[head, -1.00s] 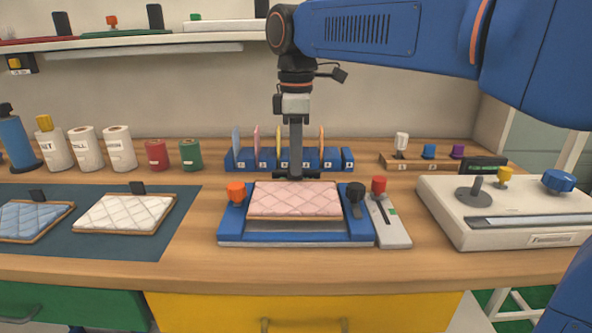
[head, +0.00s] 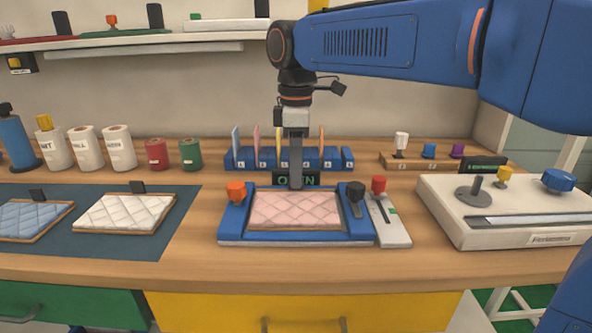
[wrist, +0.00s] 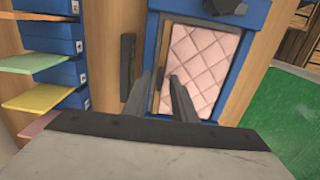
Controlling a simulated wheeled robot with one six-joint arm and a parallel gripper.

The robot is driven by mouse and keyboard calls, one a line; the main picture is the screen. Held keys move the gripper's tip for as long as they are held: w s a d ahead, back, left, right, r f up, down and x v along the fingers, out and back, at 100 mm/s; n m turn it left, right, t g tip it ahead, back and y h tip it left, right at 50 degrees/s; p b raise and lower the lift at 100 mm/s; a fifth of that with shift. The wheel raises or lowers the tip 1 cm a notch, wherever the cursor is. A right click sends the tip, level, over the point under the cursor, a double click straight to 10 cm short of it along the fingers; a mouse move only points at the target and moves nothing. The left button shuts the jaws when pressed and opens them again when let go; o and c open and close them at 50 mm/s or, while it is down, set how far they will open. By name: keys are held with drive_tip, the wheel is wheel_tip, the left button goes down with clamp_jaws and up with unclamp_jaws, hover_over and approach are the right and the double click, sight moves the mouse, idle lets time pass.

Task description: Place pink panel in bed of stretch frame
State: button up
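The pink quilted panel (head: 296,211) lies inside the blue stretch frame (head: 228,229), flat and level, surrounded by the frame's blue sides. In the wrist view the pink panel (wrist: 204,62) shows its quilted face and a wooden back edge inside the blue frame (wrist: 232,85). My gripper (head: 296,187) points straight down at the panel's back edge. In the wrist view my gripper's two fingers (wrist: 164,78) stand apart, with wood visible between them and nothing clearly clamped. Their exact contact with the back edge is hidden.
A sign reading OPEN (head: 312,179) stands behind the frame. A blue card rack (head: 333,158) stands behind. A white panel (head: 123,212) lies left.

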wheel_tip(320, 180, up, 12)
idle(0.5)
